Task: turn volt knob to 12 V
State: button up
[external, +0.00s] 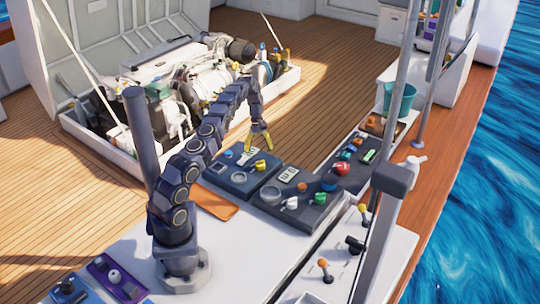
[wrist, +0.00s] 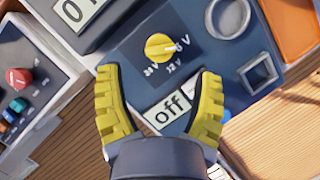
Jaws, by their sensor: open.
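The volt knob (wrist: 160,47) is a round yellow dial on a dark blue panel (wrist: 130,45) in the wrist view. Its pale pointer mark appears to face right, toward the 6 V label (wrist: 183,42). The 12 V label (wrist: 174,67) is just below the knob, and 24 V is to its lower left. My gripper (wrist: 158,76) has its two yellow fingers wide apart, with nothing between them. The knob shows beyond the fingertips, apart from both. In the external view my gripper (external: 258,142) hangs just above the left dark panel (external: 225,178). The yellow knob (external: 260,166) there is below the fingers.
A grey ring (wrist: 228,17) and a square frame (wrist: 258,74) are on the panel's right. Another control panel (external: 305,212) is beside it. The engine (external: 180,85) lies behind in its open hatch.

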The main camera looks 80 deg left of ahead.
aim_at(260, 164)
jog(key=x, duration=0.6)
jog(key=shift+r, duration=0.1)
jog(key=shift+d, duration=0.1)
jog(key=c, duration=1.1)
